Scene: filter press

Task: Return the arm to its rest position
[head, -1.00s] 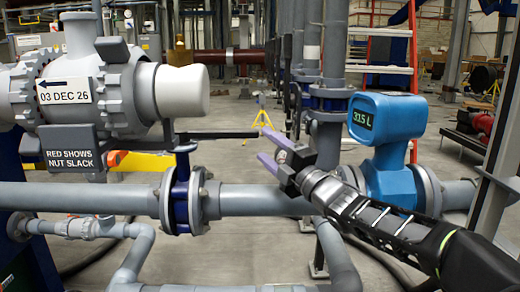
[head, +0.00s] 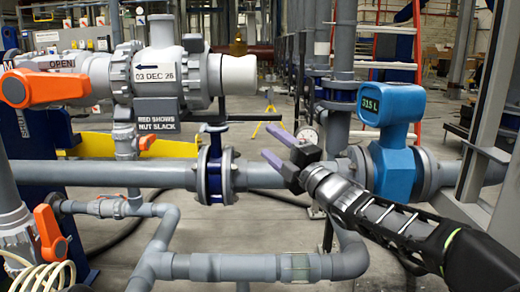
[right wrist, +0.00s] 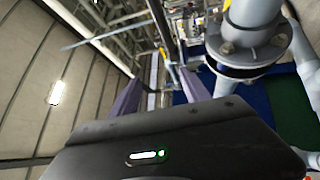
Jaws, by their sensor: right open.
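My right arm (head: 385,218) comes in from the lower right in the head view. Its gripper (head: 274,148) has two purple fingers spread apart and holds nothing. In the picture it overlaps the grey horizontal pipe (head: 110,172), just right of the blue-collared flange valve (head: 214,172); I cannot tell the gap in depth. In the right wrist view the purple fingers (right wrist: 148,97) stand apart with pipework beyond them. My left gripper is not in the head view.
A blue flow meter (head: 390,150) stands on the pipe beside my right forearm. At left are an orange valve handle (head: 45,88), a lower orange handle (head: 49,234) and the grey strainer body with a date label (head: 154,73). An orange ladder (head: 420,70) stands behind.

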